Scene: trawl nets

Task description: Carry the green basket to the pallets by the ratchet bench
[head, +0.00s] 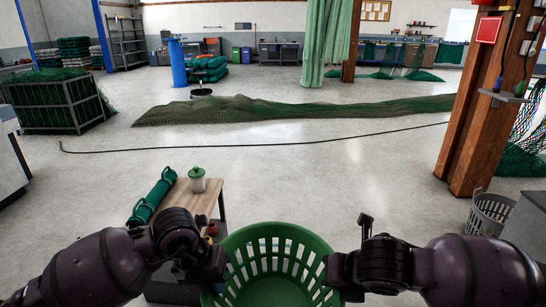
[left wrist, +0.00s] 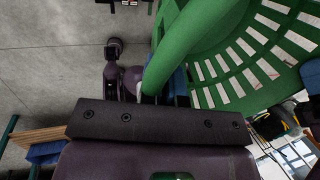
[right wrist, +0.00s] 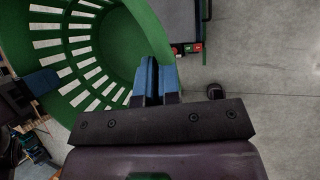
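The green basket (head: 278,238) is a round, slotted tub held in front of me, open side up and seemingly empty. My left gripper (head: 220,262) is shut on its left rim, and the rim also passes between the fingers in the left wrist view (left wrist: 165,88). My right gripper (head: 332,268) is shut on the right rim; its blue finger pads pinch the rim in the right wrist view (right wrist: 157,78). I cannot pick out the pallets or the ratchet bench with certainty.
A small wooden-topped bench (head: 200,196) with a green roll (head: 152,196) and jar (head: 197,180) stands just ahead left. A dark hose (head: 250,146) and a long net heap (head: 240,110) cross the floor. A wooden post (head: 472,110) and grey basket (head: 489,213) stand right.

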